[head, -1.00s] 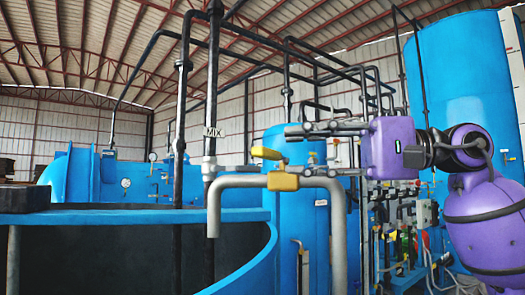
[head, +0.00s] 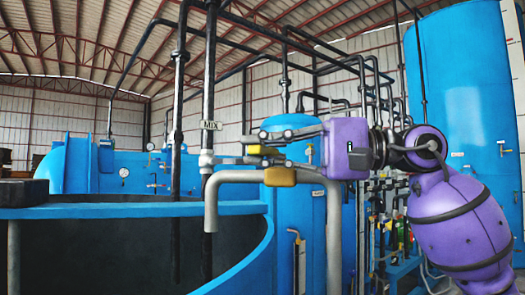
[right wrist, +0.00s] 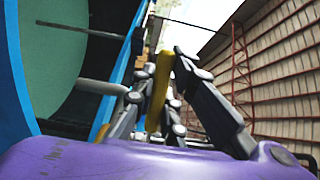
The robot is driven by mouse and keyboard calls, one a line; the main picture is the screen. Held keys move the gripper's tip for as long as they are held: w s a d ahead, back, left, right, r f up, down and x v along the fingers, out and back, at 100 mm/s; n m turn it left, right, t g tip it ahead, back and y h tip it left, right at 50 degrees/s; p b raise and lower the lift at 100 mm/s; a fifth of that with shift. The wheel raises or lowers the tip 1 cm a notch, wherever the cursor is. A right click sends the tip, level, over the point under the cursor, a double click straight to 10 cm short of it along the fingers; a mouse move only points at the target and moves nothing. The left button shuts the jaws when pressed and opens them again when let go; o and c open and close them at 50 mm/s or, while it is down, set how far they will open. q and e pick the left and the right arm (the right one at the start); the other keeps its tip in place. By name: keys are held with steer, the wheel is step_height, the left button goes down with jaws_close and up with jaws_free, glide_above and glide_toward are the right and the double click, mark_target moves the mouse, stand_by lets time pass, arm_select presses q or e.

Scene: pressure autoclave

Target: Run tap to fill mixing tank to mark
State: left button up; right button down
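The blue mixing tank (head: 130,211) stands at the lower left in the head view, with a dark inside; its liquid level and any mark are not visible. A grey tap pipe (head: 232,177) with a yellow valve body (head: 280,177) bends down over the rim, and no water shows at its spout. My right gripper (head: 247,147) is at the yellow tap handle above the valve. In the right wrist view its fingers are apart on either side of the handle (right wrist: 159,95); I cannot tell whether they touch it. My left gripper is out of view.
A dark pipe with a MIX sign (head: 211,125) rises behind the spout. A dark block (head: 24,192) sits on the tank rim at left. Blue tanks (head: 465,95) and pipework stand behind my right arm.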

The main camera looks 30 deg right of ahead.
stand_by(0.3)
steer(key=n+g+y, duration=0.1)
steer(key=s+d+n+g+y, duration=0.1)
steer(key=g, duration=0.1)
steer(key=shift+s+d+r, duration=0.1)
steer(key=shift+s+d, duration=0.1)
steer(key=shift+d, duration=0.05)
steer(key=shift+s+d+n+g+p, duration=0.2)
steer(key=shift+s+n+g+p, duration=0.1)
steer(key=shift+n+g, duration=0.35)
steer(key=c, duration=1.8)
jaws_free()
steer(key=shift+o, duration=0.2)
steer(key=shift+d, duration=0.1)
steer(key=v, duration=1.1)
steer(key=shift+d+f, duration=0.25)
steer(key=shift+d, duration=0.15)
steer(key=shift+c, duration=0.5)
